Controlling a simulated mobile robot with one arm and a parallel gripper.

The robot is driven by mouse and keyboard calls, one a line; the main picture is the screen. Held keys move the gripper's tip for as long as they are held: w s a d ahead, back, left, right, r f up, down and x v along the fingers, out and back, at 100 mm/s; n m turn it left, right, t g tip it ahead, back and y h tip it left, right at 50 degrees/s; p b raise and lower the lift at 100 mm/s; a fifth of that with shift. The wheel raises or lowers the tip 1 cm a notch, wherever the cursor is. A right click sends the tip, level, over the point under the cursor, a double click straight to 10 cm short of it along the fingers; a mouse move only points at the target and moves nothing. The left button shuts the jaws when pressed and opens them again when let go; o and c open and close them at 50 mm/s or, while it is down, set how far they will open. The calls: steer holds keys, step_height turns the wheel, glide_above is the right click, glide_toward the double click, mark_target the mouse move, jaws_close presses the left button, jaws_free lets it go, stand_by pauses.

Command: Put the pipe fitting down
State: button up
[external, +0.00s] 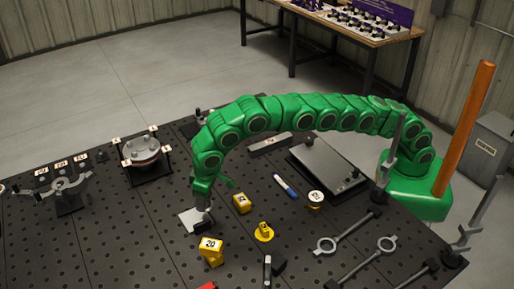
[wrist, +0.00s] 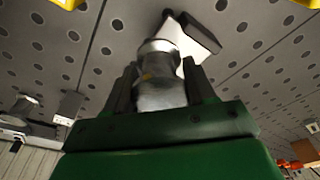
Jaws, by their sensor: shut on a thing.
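The pipe fitting (wrist: 162,62) is a silver, rounded metal piece. In the wrist view it stands between the two dark fingers of my gripper (wrist: 160,88), which is shut on it. In the external view my gripper (external: 204,197) points down over the left-middle of the dark perforated table (external: 120,235). There the fitting is mostly hidden by the gripper. A pale plate (external: 188,219) and a small dark block (external: 203,228) lie just below the gripper. I cannot tell whether the fitting touches them.
Yellow numbered blocks (external: 211,250) (external: 242,203) lie nearby, with a yellow round piece (external: 264,233) and a blue marker (external: 285,186). A round flanged fixture (external: 142,152) stands at back left. Wrenches (external: 350,232) lie at right. Bare table shows at front left.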

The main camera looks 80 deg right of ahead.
steer(key=shift+w+a+f, duration=0.1)
steer(key=shift+w+f, duration=0.1)
steer(key=shift+f, duration=0.15)
steer(key=shift+w+a+f, duration=0.15)
steer(key=shift+w+f, duration=0.05)
steer(key=shift+f, duration=0.1)
steer(key=shift+f, duration=1.45)
steer(key=shift+f, duration=0.15)
steer(key=o, duration=0.8)
steer(key=shift+o, duration=0.2)
steer(key=r, duration=0.3)
steer(key=s+r, duration=0.1)
steer(key=r, duration=0.7)
steer(key=shift+s+a, duration=0.1)
steer(key=shift+s, duration=0.2)
steer(key=shift+s+r, duration=0.1)
steer(key=shift+r, duration=0.5)
